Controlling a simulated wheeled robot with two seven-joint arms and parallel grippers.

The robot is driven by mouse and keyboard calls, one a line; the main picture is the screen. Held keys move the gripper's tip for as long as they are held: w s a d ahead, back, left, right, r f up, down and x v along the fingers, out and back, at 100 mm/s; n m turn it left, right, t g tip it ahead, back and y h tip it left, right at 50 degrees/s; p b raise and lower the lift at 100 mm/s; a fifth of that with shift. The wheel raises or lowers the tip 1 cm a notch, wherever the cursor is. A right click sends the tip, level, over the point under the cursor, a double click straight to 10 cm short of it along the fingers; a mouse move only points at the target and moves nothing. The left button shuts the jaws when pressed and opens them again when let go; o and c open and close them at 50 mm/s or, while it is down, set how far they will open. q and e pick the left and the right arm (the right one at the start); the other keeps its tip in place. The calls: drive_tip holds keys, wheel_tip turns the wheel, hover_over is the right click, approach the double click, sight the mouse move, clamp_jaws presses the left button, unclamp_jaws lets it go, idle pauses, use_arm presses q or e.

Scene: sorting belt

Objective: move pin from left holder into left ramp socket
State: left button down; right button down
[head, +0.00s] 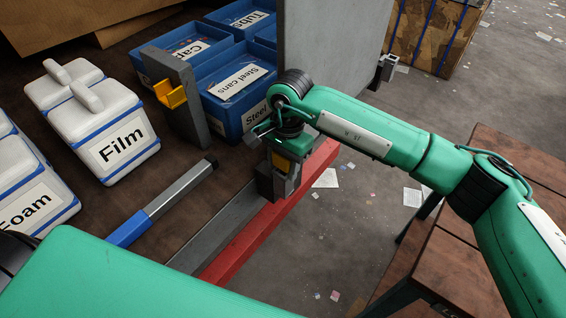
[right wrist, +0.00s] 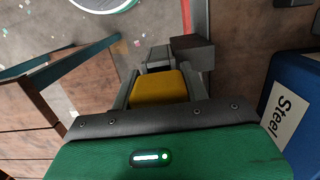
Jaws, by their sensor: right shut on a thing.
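My right gripper (head: 287,180) points down at the far end of the grey and red ramp rails (head: 228,222). It is shut on the pin, which is mostly hidden by the fingers in the head view. In the right wrist view a grey piece (right wrist: 155,57) shows at the fingertips, with a yellow block (right wrist: 160,88) between the fingers. A dark grey socket block (head: 265,182) stands right beside the fingers; I cannot tell whether the pin is inside it. The left holder, a grey post (head: 182,110) with a yellow cradle (head: 170,94), looks empty. My left gripper is out of view.
Blue bins (head: 235,85) stand behind the post, beside a tall grey panel (head: 325,45). White lidded boxes (head: 115,140) are at left. A grey bar with a blue end (head: 165,203) lies near the ramp. A wooden table (head: 480,210) is at right.

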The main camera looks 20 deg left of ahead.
drive_tip(key=c, duration=0.6)
unclamp_jaws()
drive_tip(key=shift+c, duration=0.2)
drive_tip(key=shift+w+r, duration=0.1)
drive_tip(key=shift+r, duration=0.5)
wheel_tip(320, 180, up, 19)
drive_tip(key=b, duration=0.5)
